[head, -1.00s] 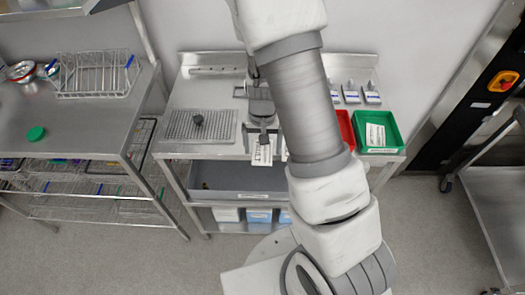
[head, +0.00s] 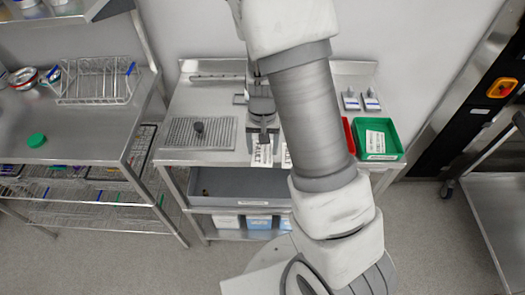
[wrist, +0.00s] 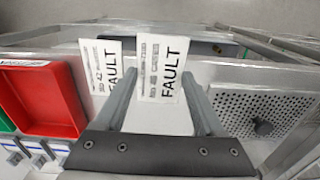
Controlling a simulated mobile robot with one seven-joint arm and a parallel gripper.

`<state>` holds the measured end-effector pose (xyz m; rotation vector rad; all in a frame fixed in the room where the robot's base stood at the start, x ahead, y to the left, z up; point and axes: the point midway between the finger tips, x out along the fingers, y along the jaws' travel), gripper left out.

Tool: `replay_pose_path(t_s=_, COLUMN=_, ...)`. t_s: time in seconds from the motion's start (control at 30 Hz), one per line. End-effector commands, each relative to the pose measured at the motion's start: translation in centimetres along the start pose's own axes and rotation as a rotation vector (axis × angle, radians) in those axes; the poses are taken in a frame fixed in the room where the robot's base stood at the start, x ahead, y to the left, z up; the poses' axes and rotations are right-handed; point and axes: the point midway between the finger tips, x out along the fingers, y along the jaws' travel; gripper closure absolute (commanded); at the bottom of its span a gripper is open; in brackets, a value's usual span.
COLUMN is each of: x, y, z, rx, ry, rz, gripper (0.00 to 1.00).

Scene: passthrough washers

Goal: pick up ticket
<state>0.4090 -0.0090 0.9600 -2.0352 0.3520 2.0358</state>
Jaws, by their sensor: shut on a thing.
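A white ticket printed FAULT (wrist: 162,68) sits between the fingertips of my gripper (wrist: 160,82) in the wrist view. My gripper is shut on it. In the head view this ticket (head: 262,155) hangs at the front edge of the steel table, below my gripper (head: 263,136). A second FAULT ticket (wrist: 103,62) lies beside it, outside the left finger in the wrist view. In the head view that second ticket (head: 287,157) is just right of the first, partly hidden by my arm.
A red bin (wrist: 42,98) and a green bin (head: 378,155) stand on the table's right side. A perforated plate (head: 178,132) with a dark knob lies to the left. A grey drawer (head: 235,188) is under the tabletop. A rack table stands further left.

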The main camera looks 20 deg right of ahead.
Motion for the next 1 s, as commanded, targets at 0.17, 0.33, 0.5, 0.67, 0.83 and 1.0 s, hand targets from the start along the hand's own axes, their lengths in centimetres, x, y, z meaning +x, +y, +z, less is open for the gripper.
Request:
replay_pose_path(t_s=0.17, x=-2.8, y=2.8, z=0.4, rx=0.006, ry=0.004, rz=-0.002, gripper=0.79)
replay_pose_path(t_s=0.33, x=-5.2, y=6.7, z=0.9, rx=0.007, ry=0.004, rz=-0.002, gripper=0.79)
replay_pose_path(t_s=0.5, x=-6.9, y=9.6, z=1.5, rx=0.004, ry=0.003, rz=-0.001, gripper=0.79)
replay_pose_path(t_s=0.67, x=-7.8, y=11.1, z=1.7, rx=0.002, ry=0.002, rz=-0.001, gripper=0.79)
replay_pose_path(t_s=0.83, x=-8.1, y=11.6, z=1.8, rx=0.0, ry=0.0, rz=0.0, gripper=0.79)
replay_pose_path(t_s=1.0, x=-8.1, y=11.6, z=1.8, rx=0.0, ry=-0.001, rz=0.0, gripper=0.79)
